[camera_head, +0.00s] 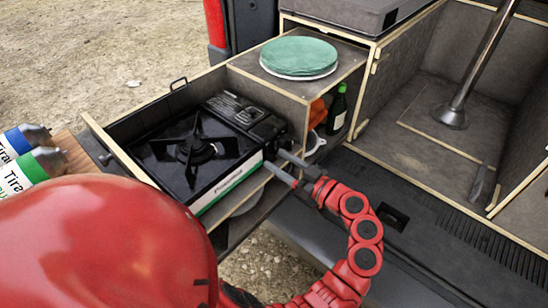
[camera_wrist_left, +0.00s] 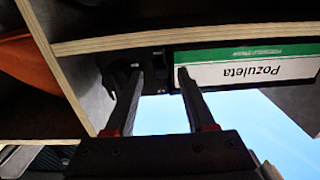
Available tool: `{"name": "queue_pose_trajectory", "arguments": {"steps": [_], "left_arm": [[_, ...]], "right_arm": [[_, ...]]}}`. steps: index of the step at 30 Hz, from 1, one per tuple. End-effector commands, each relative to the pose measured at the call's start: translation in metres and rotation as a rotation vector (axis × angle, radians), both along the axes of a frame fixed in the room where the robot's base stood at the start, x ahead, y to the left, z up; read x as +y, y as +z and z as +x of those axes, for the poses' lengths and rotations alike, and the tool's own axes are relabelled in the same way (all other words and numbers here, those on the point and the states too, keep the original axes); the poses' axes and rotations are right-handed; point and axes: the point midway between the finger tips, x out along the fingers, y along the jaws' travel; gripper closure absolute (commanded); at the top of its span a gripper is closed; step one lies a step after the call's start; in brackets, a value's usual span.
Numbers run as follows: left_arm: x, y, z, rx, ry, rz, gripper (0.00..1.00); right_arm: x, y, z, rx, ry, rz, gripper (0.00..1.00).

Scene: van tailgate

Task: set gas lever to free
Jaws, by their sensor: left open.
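The black gas stove (camera_head: 205,150) sits in a pull-out drawer, with a burner grate on top and a white and green label along its front. My left gripper (camera_head: 277,159) reaches in from the right, its two fingers apart at the stove's front right corner. In the left wrist view the stove's label (camera_wrist_left: 258,72) appears upside down to the right, and the open fingers (camera_wrist_left: 160,72) span a dark recessed part of the stove front beside it. The gas lever cannot be clearly made out there. Nothing is visibly held. My right gripper is not in view.
A shelf (camera_head: 340,63) above the stove's right end carries green plates (camera_head: 299,54). A dark bottle (camera_head: 337,110) and an orange item (camera_head: 317,112) stand in the compartment below. Two labelled containers (camera_head: 30,165) lie at the left. A metal pole (camera_head: 480,62) rises at the right.

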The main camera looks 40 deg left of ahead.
Motion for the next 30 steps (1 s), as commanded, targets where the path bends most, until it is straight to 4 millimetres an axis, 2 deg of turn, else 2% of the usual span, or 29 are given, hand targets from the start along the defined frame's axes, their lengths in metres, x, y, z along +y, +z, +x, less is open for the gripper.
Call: {"name": "queue_pose_trajectory", "arguments": {"steps": [9, 18, 30], "left_arm": [[0.0015, 0.0004, -0.0003, -0.001, 0.000, 0.000, 0.45], [0.0015, 0.0004, -0.0003, -0.001, 0.001, 0.000, 0.99], [0.0014, 0.0004, -0.0003, -0.001, 0.000, 0.000, 1.00]], "right_arm": [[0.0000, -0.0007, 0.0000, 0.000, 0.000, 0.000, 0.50], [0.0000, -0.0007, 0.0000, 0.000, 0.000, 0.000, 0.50], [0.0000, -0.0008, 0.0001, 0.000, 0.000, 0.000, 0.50]]}}
